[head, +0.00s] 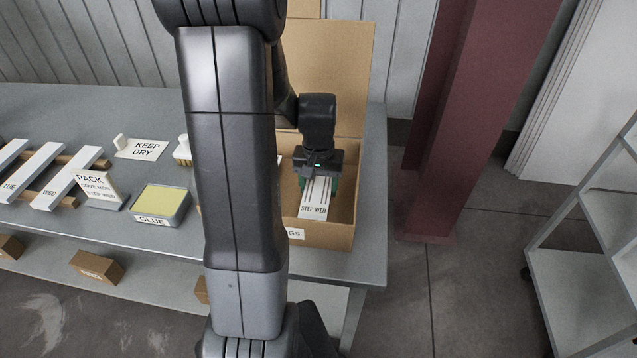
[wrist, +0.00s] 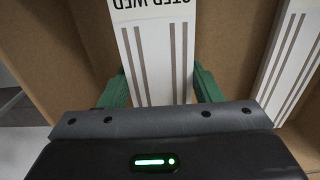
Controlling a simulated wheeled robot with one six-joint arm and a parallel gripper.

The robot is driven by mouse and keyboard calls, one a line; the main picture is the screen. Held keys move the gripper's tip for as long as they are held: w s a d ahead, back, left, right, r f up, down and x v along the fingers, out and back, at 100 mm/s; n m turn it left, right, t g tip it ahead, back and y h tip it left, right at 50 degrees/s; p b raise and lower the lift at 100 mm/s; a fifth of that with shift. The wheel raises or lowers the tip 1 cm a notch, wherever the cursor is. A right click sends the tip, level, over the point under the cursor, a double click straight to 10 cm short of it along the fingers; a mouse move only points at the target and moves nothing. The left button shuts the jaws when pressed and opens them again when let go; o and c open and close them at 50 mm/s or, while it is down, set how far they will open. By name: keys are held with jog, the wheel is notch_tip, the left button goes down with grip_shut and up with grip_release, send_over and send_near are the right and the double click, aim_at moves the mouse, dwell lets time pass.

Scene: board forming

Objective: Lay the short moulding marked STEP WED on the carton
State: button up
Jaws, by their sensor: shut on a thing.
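The short white moulding marked STEP WED (head: 314,205) is at the open carton (head: 345,238), within its walls in the head view. In the wrist view the moulding (wrist: 160,60) has dark grooves and its lettering appears upside down. My gripper (head: 318,180) is over the carton with its green fingers on both sides of the moulding, shut on it. Another white grooved moulding (wrist: 292,60) lies in the carton at the right of the wrist view. Whether the held moulding touches the carton floor, I cannot tell.
The carton stands at the right end of the grey table (head: 150,235). To its left are a yellow GLUE tray (head: 160,200), a PACK card (head: 98,188), a KEEP DRY sign (head: 142,149) and boards marked TUE and WED (head: 62,178). My arm hides the middle.

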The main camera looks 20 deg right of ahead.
jog(key=shift+f, duration=0.5)
jog(key=shift+f+b, duration=0.3)
jog(key=shift+b, duration=0.1)
jog(key=o, duration=1.7)
jog(key=shift+r, duration=0.1)
notch_tip(320, 180, up, 14)
jog(key=shift+f, duration=0.2)
notch_tip(320, 180, down, 14)
jog(key=shift+r, duration=0.35)
